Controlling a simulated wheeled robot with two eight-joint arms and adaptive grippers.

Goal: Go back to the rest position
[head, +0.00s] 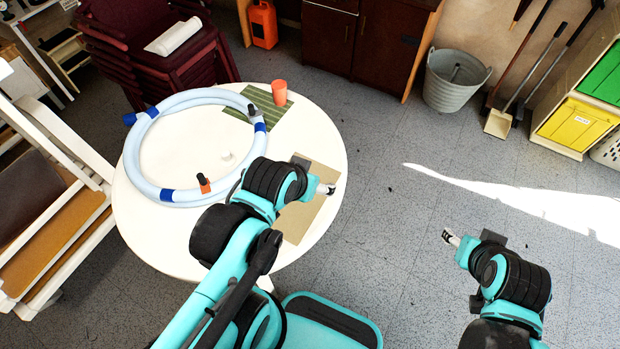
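My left arm reaches in from the bottom over the round white table (150,235). My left gripper (328,189) points right, over or near the tan mat (305,215) at the table's right edge. It is small and I cannot tell whether its fingers are apart. My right gripper (448,237) is at the lower right, clear of the table with floor behind it. It points up and left; nothing shows in it, and its opening is unclear.
A pale blue hose ring (137,150) with dark blue bands lies on the table. An orange cup (279,92) stands by a green striped mat (240,100). A small orange and black item (203,184) is at the ring. A metal bucket (453,82) stands behind; floor right is open.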

